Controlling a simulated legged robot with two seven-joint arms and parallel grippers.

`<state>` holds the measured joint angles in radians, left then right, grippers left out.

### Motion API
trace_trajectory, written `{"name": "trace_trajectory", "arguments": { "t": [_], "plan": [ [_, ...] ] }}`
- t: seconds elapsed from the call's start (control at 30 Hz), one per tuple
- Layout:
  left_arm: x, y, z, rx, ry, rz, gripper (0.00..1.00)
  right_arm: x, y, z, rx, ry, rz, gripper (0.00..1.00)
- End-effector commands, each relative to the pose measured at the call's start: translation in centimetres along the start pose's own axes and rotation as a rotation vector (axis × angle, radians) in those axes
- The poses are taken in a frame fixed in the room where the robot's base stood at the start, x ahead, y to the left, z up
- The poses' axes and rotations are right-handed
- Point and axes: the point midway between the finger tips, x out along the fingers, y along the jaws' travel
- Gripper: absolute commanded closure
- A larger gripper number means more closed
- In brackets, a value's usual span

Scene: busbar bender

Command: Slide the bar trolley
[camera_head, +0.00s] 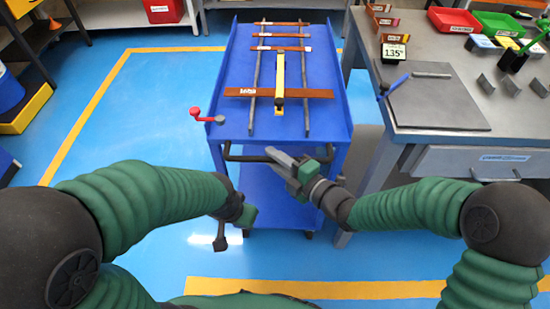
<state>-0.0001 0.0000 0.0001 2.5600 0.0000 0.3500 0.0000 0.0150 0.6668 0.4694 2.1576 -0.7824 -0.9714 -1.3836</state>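The blue bar trolley (233,110) stands in the middle of the view, with a raised tray, a lower shelf (275,205) and a dark push handle (245,157) across its near end. My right gripper (283,162) is at the middle to right part of the handle and overlaps it in the picture. I cannot tell whether its fingers close around the handle. My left gripper (222,238) hangs over the floor at the trolley's near left corner, below the handle and apart from it. Its finger opening is not clear.
Copper-coloured bars (310,94) lie across two rails on the tray. A red-knobbed lever (196,112) sticks out left. A grey workbench (405,137) with bins stands close on the right. The blue floor is open to the left, with yellow lines.

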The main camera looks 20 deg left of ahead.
Motion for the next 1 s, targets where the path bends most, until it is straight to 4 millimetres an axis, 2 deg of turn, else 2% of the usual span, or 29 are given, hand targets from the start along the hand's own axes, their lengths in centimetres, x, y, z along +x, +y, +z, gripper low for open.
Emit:
{"name": "trace_trajectory", "arguments": {
  "t": [0.03,0.13,1.0],
  "plan": [
    [0.0,0.0,0.0,0.0,0.0,0.0,1.0,0.0,0.0,0.0,0.0,0.0,0.0,0.87],
    [0.0,-0.01,0.0,0.0,0.0,0.0,1.0,-0.01,-0.03,-0.01,0.0,0.0,0.0,1.0],
    [0.03,0.0,0.01,0.0,0.0,0.0,1.0,-0.03,-0.25,-0.1,0.002,0.003,-0.005,1.0]
  ]
}}
